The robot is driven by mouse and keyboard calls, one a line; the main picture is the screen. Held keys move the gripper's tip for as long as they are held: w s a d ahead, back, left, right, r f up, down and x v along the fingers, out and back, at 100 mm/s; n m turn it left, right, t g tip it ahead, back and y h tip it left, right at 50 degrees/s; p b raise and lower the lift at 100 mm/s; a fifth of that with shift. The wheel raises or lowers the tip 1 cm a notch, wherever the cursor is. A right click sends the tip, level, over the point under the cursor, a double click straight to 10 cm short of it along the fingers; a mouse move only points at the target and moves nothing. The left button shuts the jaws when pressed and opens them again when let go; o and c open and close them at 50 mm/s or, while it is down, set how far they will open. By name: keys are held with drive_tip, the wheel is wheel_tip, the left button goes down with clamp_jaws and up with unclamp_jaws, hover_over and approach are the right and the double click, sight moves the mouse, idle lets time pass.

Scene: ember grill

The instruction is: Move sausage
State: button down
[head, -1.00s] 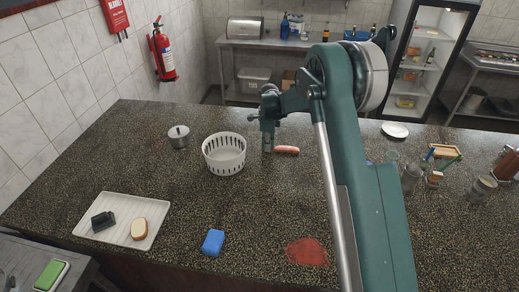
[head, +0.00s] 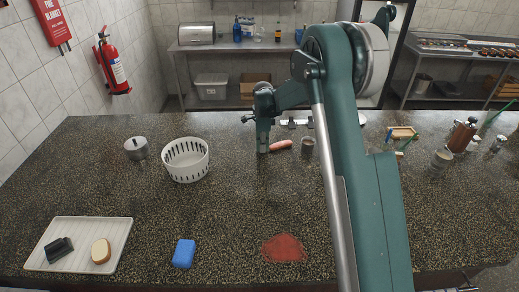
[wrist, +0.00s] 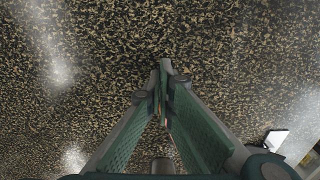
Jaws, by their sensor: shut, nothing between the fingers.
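The sausage (head: 281,145) is pink and lies on the dark speckled counter, past the middle, in the head view. My gripper (head: 263,148) points down at the counter just left of the sausage's left end. Whether it touches the sausage cannot be told. In the wrist view my gripper (wrist: 165,72) has its fingertips together with nothing seen between them, above bare counter.
A white slotted basket (head: 186,160) and a metal pot (head: 136,148) stand left of my gripper. A white tray (head: 80,222) with bread, a blue sponge (head: 184,253) and a red powder patch (head: 284,248) lie in front. Jars stand at the right. The counter's middle is clear.

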sight(254, 152)
drive_tip(key=shift+a, duration=0.1)
drive_tip(key=shift+a, duration=0.4)
drive_tip(key=a, duration=0.3)
drive_tip(key=shift+b, duration=0.4)
wheel_tip(254, 152, up, 10)
drive_tip(key=w+d+n+g+p, duration=0.2)
drive_tip(key=w+d+n+p, duration=0.3)
drive_tip(key=w+d+n, duration=0.7)
drive_tip(key=shift+w+d+r+n+g, duration=0.15)
drive_tip(key=shift+w+r+n+g, duration=0.3)
drive_tip(key=shift+w+n, duration=1.75)
